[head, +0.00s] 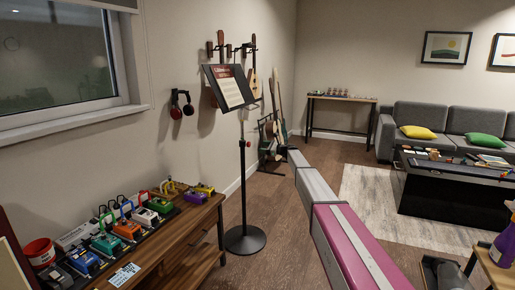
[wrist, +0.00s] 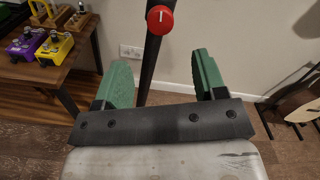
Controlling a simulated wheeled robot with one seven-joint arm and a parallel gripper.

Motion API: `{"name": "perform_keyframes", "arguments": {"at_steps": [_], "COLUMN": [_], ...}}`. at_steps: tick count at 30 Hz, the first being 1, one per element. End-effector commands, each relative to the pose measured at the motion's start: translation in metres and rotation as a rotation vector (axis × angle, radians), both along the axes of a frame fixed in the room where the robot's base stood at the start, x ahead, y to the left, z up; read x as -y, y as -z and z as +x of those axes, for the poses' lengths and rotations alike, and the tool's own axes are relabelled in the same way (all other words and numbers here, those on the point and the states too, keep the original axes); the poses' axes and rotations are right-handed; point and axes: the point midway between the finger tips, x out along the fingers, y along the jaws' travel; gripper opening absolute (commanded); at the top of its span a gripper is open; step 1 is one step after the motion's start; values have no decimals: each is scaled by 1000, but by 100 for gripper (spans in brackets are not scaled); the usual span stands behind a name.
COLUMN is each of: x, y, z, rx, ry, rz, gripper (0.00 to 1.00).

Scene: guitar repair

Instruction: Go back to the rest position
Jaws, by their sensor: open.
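My gripper (wrist: 160,75) shows in the wrist view with its two green fingers spread wide and nothing held between them. The black pole (wrist: 152,60) of the music stand, with a red knob (wrist: 160,19), appears in the gap between the fingers. I cannot tell how far beyond the fingertips it is. In the head view the music stand (head: 243,190) stands upright on its round base, left of my outstretched arm, with a sheet (head: 230,88) on its desk. My gripper cannot be made out in the head view.
A wooden bench (head: 165,250) with several coloured pedals stands at the lower left; its edge also shows in the wrist view (wrist: 75,68). Guitars (head: 272,130) stand by the wall behind. A black table (head: 440,190) and grey sofa are at right. The floor between is partly clear.

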Motion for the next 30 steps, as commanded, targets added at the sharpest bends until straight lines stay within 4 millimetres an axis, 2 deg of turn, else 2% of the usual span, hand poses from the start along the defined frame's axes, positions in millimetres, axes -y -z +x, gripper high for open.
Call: {"name": "perform_keyframes", "arguments": {"at_steps": [3, 11, 14, 17, 20, 24, 29, 30], "x": [7, 7, 8, 13, 23, 41, 67, 75], "y": [0, 0, 7, 24, 53, 96, 140, 149], "z": [-3, -3, -16, -51, -104, -185, -277, -300], "rx": [0, 0, 12, 49, 109, 208, 315, 340], "ry": [0, -1, -4, -15, -43, -109, -219, -252], "rz": [0, -2, -30, -114, -250, -471, -713, -772], "gripper": [65, 65, 65, 65, 65, 65, 65, 65]}}
